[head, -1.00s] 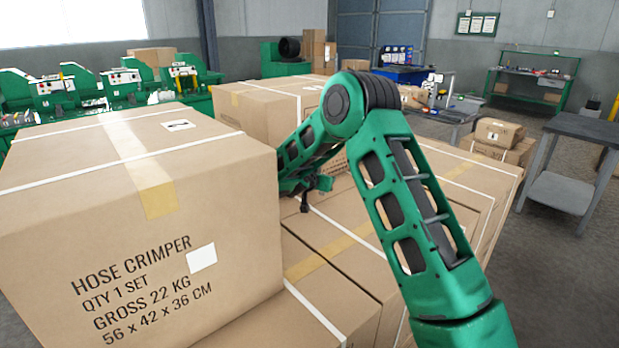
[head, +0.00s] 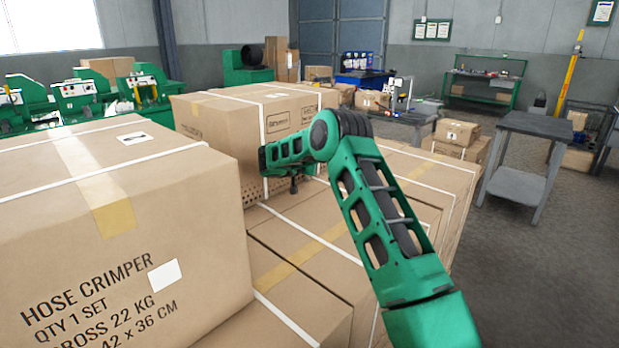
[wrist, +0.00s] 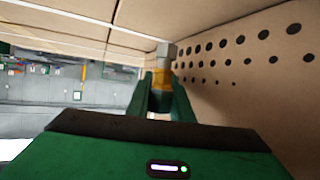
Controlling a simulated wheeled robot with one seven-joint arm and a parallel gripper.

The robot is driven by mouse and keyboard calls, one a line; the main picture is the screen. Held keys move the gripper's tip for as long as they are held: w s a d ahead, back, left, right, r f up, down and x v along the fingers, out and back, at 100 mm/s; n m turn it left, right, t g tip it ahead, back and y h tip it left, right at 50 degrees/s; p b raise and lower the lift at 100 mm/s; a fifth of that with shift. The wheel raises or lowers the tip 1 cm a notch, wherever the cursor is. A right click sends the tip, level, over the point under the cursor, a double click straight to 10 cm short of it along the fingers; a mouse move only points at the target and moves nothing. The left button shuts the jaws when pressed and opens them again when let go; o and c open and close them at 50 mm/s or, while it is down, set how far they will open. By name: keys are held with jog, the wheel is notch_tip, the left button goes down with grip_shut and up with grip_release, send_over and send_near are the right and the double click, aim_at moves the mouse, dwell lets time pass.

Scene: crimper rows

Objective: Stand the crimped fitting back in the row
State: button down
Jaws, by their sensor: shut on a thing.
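My gripper (wrist: 162,92) is shut on the fitting (wrist: 163,66), which has a grey hex-like end and a yellow-brass body. In the wrist view it points away from the fingers, beside a cardboard face with rows of dark holes (wrist: 240,55). Whether it touches that face I cannot tell. In the head view my gripper is a small dark shape (head: 294,185) under the green wrist, above the flat cartons and in front of the rear carton. The fitting is too small or hidden to make out there. No row of standing fittings can be made out in either view.
A large hose crimper carton (head: 120,220) stands close at left, higher than the flat cartons (head: 320,275) in the middle. The rear carton (head: 215,135) stands behind my gripper. A grey table (head: 535,125) and open floor lie to the right.

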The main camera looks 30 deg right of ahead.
jog(key=shift+w+d, duration=0.2)
jog(key=shift+d, duration=0.05)
jog(key=shift+f, duration=1.75)
jog(key=c, duration=1.8)
grip_release()
jog(key=shift+f, duration=0.1)
jog(key=shift+c, duration=0.2)
